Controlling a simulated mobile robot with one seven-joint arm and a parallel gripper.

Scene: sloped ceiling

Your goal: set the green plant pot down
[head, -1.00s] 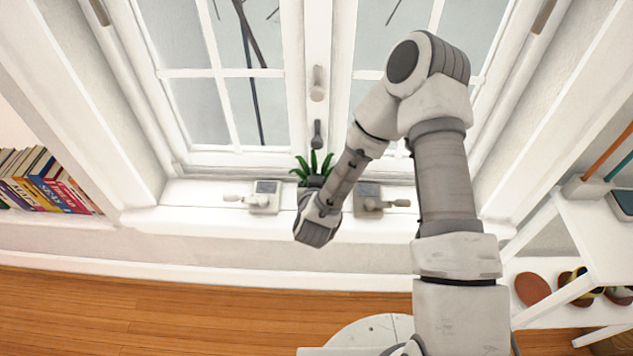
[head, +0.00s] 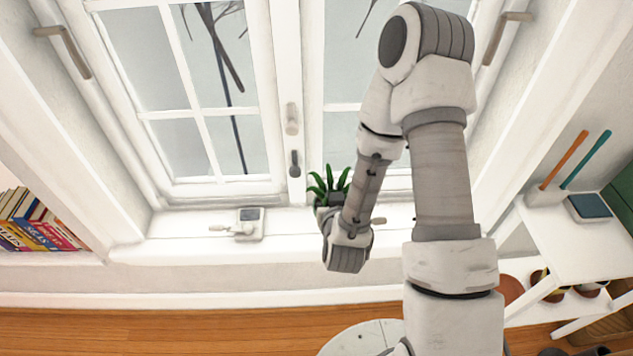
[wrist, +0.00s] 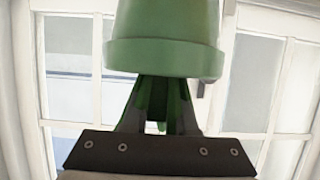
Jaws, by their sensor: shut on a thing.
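The green plant pot (wrist: 163,45) fills the top middle of the wrist view, its rim towards my fingers. Dark green leaves show between the fingers. My gripper (wrist: 158,88) is shut on the pot. In the head view the leaves (head: 330,183) stand up at the white window sill (head: 185,222), right of the window's dark handle. The pot's body there is mostly hidden behind my wrist. I cannot tell whether its base touches the sill.
A small grey device with a lever (head: 249,223) sits on the sill to the left, with bare sill around it. A similar one on the right is mostly hidden by my arm. Books (head: 35,225) stand at far left. A white shelf (head: 575,235) is at right.

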